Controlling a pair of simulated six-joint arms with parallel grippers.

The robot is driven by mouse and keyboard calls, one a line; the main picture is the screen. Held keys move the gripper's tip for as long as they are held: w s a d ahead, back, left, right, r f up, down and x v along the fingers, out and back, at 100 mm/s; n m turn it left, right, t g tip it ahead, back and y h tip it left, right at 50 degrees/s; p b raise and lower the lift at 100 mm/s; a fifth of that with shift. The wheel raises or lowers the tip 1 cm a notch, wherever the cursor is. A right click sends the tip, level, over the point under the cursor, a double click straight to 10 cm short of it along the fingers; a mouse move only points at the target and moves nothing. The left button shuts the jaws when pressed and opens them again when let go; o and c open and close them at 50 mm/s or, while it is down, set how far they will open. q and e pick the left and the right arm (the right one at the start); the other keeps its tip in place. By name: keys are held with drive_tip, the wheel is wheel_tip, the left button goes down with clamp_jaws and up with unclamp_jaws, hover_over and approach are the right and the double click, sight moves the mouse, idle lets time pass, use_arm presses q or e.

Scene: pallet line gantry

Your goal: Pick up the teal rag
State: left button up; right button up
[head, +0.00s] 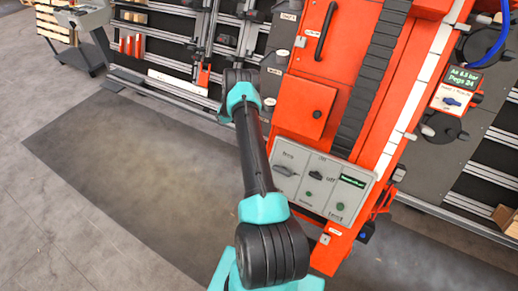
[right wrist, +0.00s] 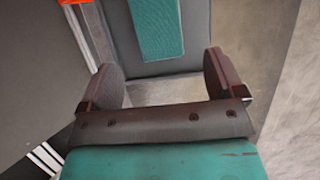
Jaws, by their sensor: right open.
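The teal rag (right wrist: 162,28) shows at the top of the right wrist view as a flat teal strip with a speckled, cloth-like surface. It lies on a dark grey surface (right wrist: 192,58), and its far end is cut off by the picture's top edge. My right gripper (right wrist: 163,66) is open, with its two dark brown fingers spread wide. Nothing is between the fingers, and the rag appears beyond them, apart from both. I cannot make out the rag in the head view. My left gripper is not in view.
In the head view, an orange machine (head: 313,68) with a grey control panel (head: 322,187) stands close beside one of my arms. Grey racks (head: 178,48) line the back. A cart (head: 84,57) stands at upper left. The dark floor mat (head: 125,150) at left is clear.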

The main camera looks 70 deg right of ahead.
drive_tip(key=shift+s, duration=0.25)
drive_tip(key=shift+s+a, duration=0.1)
drive_tip(key=shift+s, duration=0.2)
drive_tip(key=x, duration=0.5)
idle(0.4)
drive_tip(key=c, duration=1.1)
